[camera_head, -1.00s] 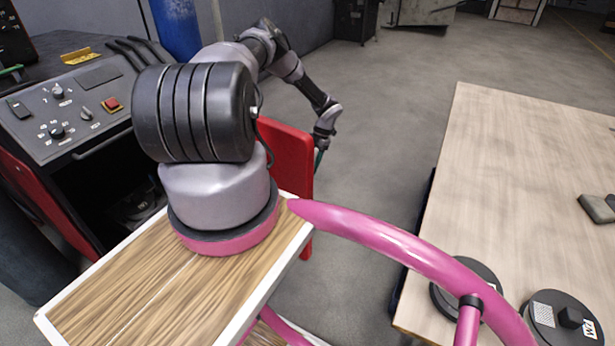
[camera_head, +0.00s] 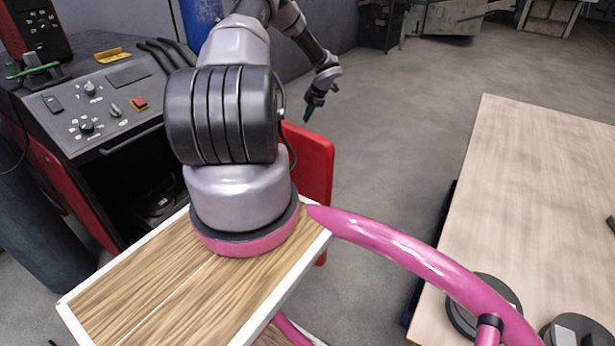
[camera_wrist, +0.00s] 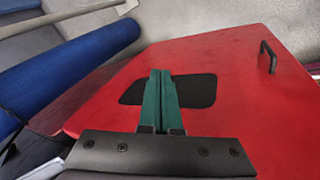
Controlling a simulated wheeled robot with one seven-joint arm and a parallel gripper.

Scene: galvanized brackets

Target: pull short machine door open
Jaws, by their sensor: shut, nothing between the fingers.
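The short machine (camera_head: 95,105) stands at the left, with a dark control panel and red sides. Its front cavity (camera_head: 150,190) is exposed and dark inside. A red door (camera_head: 312,160) stands out from the machine, partly hidden behind my arm; its hinge is hidden. In the wrist view the red door (camera_wrist: 235,65) fills much of the picture, with a dark window and a black handle (camera_wrist: 268,56) at upper right. My gripper (camera_head: 308,114) is just above the door's top edge in the head view. Its green fingers (camera_wrist: 160,75) are together and empty, away from the handle.
A wooden table (camera_head: 530,150) stands at the right with round dark objects on it. A blue cylinder (camera_head: 199,22) stands behind the machine. Grey floor (camera_head: 400,120) is clear between door and table.

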